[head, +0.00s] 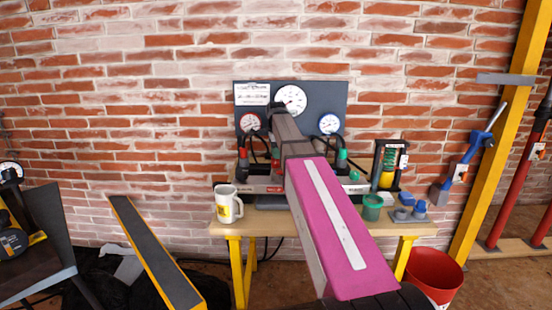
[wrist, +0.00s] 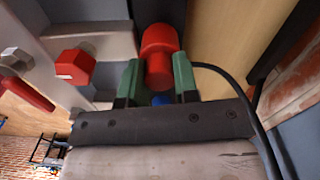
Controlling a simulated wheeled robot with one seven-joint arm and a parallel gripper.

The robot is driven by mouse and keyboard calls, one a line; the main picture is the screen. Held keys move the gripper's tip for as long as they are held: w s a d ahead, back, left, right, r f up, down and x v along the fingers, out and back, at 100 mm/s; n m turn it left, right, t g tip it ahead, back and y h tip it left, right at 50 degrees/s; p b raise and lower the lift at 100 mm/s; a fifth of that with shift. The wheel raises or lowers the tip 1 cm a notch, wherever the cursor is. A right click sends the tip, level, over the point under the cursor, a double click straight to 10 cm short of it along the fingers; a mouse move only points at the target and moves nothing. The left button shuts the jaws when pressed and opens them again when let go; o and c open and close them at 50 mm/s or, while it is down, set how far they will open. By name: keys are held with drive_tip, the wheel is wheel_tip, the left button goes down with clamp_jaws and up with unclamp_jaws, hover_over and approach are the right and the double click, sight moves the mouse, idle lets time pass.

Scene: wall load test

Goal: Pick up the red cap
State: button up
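In the wrist view a red cap (wrist: 160,42), with a wide rounded top and a narrower round end, lies between and just beyond the fingertips of my gripper (wrist: 158,78). The two green fingers stand apart, one on each side of the narrower end. They look very close to it; I cannot tell whether they touch it. A small blue patch (wrist: 162,100) shows between the fingers. In the head view my pink and grey arm reaches over the bench to the gauge device and hides my gripper and the cap it is at.
A wooden bench (head: 262,227) carries a white mug (head: 228,204), a green cup (head: 372,207) and blue-grey parts (head: 408,215). A dark gauge panel (head: 291,100) stands at the wall. The wrist view shows a red hexagonal knob (wrist: 75,66) left and a black cable (wrist: 250,110) right.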

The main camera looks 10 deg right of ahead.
drive_tip(key=c, duration=0.3)
drive_tip(key=shift+r, duration=0.55)
wheel_tip(320, 180, up, 3)
drive_tip(key=shift+a+r, duration=0.15)
drive_tip(key=shift+r, duration=0.05)
drive_tip(key=s+a+r, duration=0.1)
drive_tip(key=a+r, duration=0.1)
drive_tip(key=a, duration=0.1)
drive_tip(key=s+a+r, duration=0.1)
drive_tip(key=a+r, duration=0.1)
drive_tip(key=a, duration=0.2)
drive_tip(key=s+a+r, duration=0.1)
drive_tip(key=a+r, duration=0.1)
drive_tip(key=a, duration=0.2)
drive_tip(key=shift+r, duration=0.25)
